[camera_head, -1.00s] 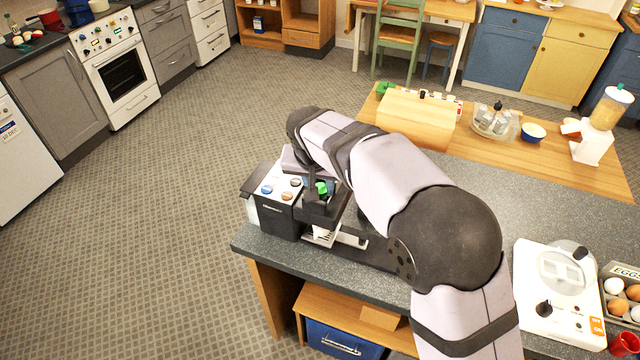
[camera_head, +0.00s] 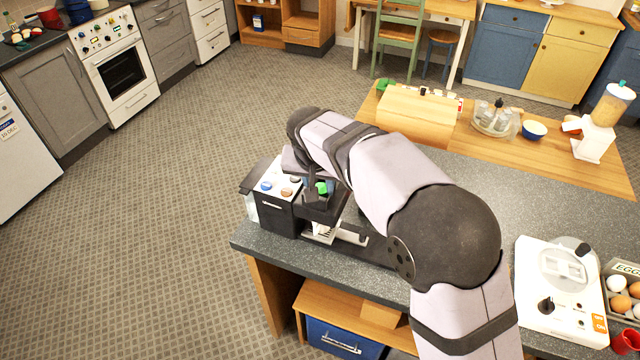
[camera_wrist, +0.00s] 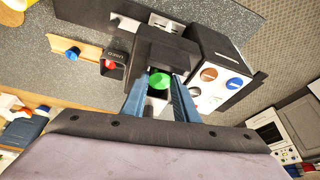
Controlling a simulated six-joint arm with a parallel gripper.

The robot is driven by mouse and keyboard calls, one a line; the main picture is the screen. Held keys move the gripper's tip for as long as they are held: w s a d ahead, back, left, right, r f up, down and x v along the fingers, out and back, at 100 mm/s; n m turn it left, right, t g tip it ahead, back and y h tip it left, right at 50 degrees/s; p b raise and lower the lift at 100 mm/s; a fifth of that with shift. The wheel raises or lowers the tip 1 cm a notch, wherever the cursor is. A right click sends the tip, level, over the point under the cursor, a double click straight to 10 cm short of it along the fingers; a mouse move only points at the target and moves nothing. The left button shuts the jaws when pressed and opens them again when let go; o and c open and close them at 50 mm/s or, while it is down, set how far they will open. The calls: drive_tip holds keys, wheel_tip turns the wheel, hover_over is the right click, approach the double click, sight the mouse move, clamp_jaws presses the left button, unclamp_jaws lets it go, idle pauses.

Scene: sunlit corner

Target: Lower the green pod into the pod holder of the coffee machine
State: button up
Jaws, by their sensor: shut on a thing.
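The green pod (camera_head: 321,187) is small and round, and it also shows in the wrist view (camera_wrist: 159,81). My gripper (camera_wrist: 160,88) is shut on it, with a blue finger on either side. The coffee machine (camera_head: 277,219) is a dark box with a white top panel and coloured knobs, at the counter's left end; its panel is to the right in the wrist view (camera_wrist: 218,82). The black pod holder (camera_wrist: 168,48) extends from its side, directly at the pod. I cannot tell how deep the pod sits in it. My arm hides part of the machine.
The grey counter (camera_head: 540,205) has a white appliance (camera_head: 560,310) and an egg carton (camera_head: 610,270) at right. A wooden bread box (camera_head: 420,112) and a blender (camera_head: 600,130) stand further back. The wrist view shows a dark container with a red top (camera_wrist: 110,67) left of the holder.

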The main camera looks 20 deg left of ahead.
drive_tip(key=o, duration=1.1)
drive_tip(key=shift+b+v, duration=1.3)
drive_tip(key=shift+v, duration=2.35)
drive_tip(key=s+d+f+m+g+h, duration=0.15)
drive_tip(key=d+f, duration=0.25)
drive_tip(key=d, duration=0.8)
drive_tip(key=s+d+f+n+g, duration=0.15)
drive_tip(key=d+f, duration=0.25)
drive_tip(key=d, duration=0.8)
drive_tip(key=s+d+f, duration=0.2)
drive_tip(key=s+d, duration=0.2)
drive_tip(key=s, duration=0.1)
drive_tip(key=s+d+f+m+g, duration=0.1)
drive_tip(key=s+d+f, duration=0.2)
drive_tip(key=s+d, duration=0.1)
drive_tip(key=s+d+f+m, duration=0.1)
drive_tip(key=s+d+f, duration=0.2)
drive_tip(key=s, duration=0.3)
drive_tip(key=shift+s+d+f+y, duration=0.1)
drive_tip(key=shift+d+y, duration=0.25)
drive_tip(key=shift+d, duration=0.5)
